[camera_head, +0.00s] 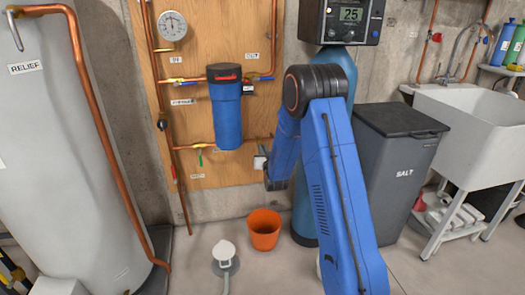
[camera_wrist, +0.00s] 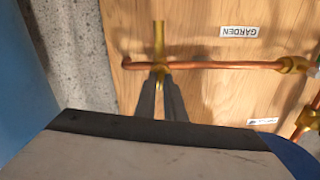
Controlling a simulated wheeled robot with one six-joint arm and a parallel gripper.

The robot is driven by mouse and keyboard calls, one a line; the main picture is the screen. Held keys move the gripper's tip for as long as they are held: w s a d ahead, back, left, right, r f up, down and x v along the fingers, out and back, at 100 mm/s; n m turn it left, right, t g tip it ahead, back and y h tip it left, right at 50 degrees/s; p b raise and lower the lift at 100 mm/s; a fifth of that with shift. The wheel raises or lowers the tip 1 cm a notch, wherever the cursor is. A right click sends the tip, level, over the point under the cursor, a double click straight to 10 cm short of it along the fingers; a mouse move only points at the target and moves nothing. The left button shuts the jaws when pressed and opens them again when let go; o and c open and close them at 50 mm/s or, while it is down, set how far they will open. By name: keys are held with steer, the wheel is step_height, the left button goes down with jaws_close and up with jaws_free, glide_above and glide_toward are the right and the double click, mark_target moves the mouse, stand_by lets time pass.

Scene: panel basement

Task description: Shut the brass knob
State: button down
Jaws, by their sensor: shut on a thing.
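In the wrist view, which is upside down, a brass fitting (camera_wrist: 159,38) stands at the end of a copper pipe on the wooden panel. The fingers of my gripper (camera_wrist: 160,84) reach up to it and are closed on the brass knob (camera_wrist: 160,72), of which only a sliver shows between the fingertips. In the head view my blue arm reaches to the panel's lower right. There the arm hides the knob and most of my gripper.
A "GARDEN" label (camera_wrist: 239,32) is beside the pipe. A blue filter housing (camera_head: 227,112) hangs on the panel (camera_head: 205,50). An orange bucket (camera_head: 264,231) stands on the floor below. A blue tank (camera_head: 303,210) and a grey salt bin (camera_head: 402,160) stand close to my arm.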

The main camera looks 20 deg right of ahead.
steer(key=m, duration=0.8)
steer(key=shift+d+m, duration=0.1)
steer(key=shift+m, duration=0.2)
steer(key=m, duration=0.3)
steer(key=shift+f+m, duration=0.1)
steer(key=shift+m, duration=2.1)
steer(key=shift+f, duration=0.1)
steer(key=c, duration=1.8)
jaws_free()
steer(key=shift+c, duration=0.2)
steer(key=shift+s, duration=0.15)
steer(key=s+a, duration=0.2)
steer(key=s, duration=1.5)
